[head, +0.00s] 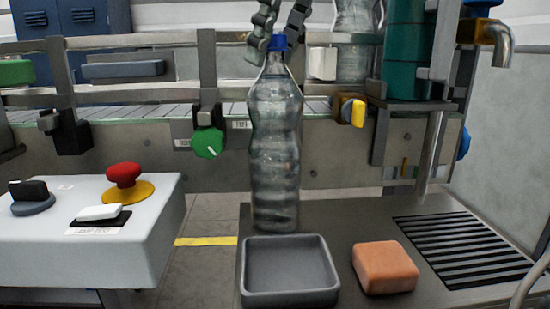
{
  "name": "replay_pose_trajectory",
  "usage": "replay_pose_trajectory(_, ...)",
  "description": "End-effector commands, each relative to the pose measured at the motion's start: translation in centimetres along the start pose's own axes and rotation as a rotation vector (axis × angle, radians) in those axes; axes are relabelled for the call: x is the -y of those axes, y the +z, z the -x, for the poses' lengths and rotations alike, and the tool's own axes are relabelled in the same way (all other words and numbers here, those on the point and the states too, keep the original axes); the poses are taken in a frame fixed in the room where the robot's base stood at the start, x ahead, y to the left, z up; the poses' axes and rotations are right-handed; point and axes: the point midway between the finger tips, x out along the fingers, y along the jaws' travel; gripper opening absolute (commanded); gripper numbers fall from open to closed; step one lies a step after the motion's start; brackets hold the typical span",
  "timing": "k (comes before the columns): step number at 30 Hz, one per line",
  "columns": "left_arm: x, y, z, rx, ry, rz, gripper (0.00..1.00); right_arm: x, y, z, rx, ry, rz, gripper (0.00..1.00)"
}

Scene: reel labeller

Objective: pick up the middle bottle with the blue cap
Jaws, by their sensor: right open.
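A clear plastic bottle with a blue cap (275,140) stands upright on the grey worktop, just behind a grey tray. My right gripper (279,32) comes in from the top edge, its two dark fingers apart on either side of the blue cap (278,42). The left finger is very close to the cap; whether it touches I cannot tell. A second clear bottle (356,42) shows behind, to the right, with its top cut off by the frame. My left gripper is not in view.
The grey tray (290,298) and an orange sponge-like block (385,267) lie in front. A drain grate (465,250) and metal tap (500,45) are at right. A conveyor with rails (130,98) runs behind. A white control box (60,255) with a red button stands left.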

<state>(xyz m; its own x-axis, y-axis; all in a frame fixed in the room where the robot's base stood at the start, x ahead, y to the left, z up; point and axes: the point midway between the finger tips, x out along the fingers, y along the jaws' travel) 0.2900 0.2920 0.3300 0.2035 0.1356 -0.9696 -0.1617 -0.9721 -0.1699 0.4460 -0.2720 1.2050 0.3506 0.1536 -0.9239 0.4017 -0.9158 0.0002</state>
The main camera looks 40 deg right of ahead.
Motion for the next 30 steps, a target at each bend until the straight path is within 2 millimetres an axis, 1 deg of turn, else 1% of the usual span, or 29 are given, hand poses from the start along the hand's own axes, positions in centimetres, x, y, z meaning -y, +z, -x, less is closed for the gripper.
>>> replay_pose_trajectory(1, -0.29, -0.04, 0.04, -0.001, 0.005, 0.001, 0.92, 0.00, -0.01, 0.02, 0.000, 0.000, 0.000, 0.51)
replay_pose_trajectory(2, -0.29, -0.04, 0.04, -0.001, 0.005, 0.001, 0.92, -0.01, 0.00, 0.02, 0.000, 0.000, 0.000, 0.48)
replay_pose_trajectory(12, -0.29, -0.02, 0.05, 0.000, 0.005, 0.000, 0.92, 0.00, -0.01, 0.05, 0.000, 0.000, 0.000, 0.06)
replay_pose_trajectory(14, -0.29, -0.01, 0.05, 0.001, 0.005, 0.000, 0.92, 0.00, -0.01, 0.06, 0.000, 0.000, 0.000, 0.00)
replay_pose_trajectory(30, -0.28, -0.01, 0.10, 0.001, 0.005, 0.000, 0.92, 0.01, -0.20, 0.40, -0.007, 0.001, 0.000, 0.00)
